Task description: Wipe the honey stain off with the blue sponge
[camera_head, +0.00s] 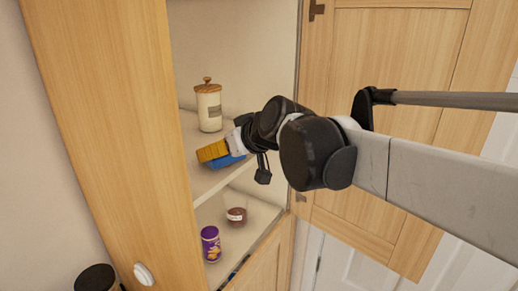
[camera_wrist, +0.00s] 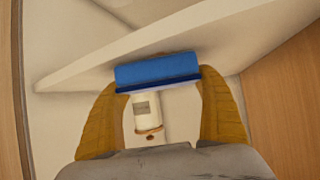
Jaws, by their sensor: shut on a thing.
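My gripper (camera_head: 212,152), with orange fingers, is inside the open cupboard at the upper shelf (camera_head: 203,182). It is shut on the blue sponge (camera_head: 231,161), which shows just below the fingers. In the wrist view the sponge (camera_wrist: 157,73) spans the gap between the two fingertips (camera_wrist: 158,84). The sponge is close to the shelf board there, but I cannot tell whether it touches it. No honey stain can be made out in either view; the gripper and sponge hide part of the shelf.
A white jar with a wooden lid (camera_head: 208,108) stands on the upper shelf behind my gripper. A purple can (camera_head: 211,243) and a small dark-filled jar (camera_head: 236,215) are on the lower shelf. A wooden side panel (camera_head: 110,110) bounds the left; an open door (camera_head: 385,60) is right.

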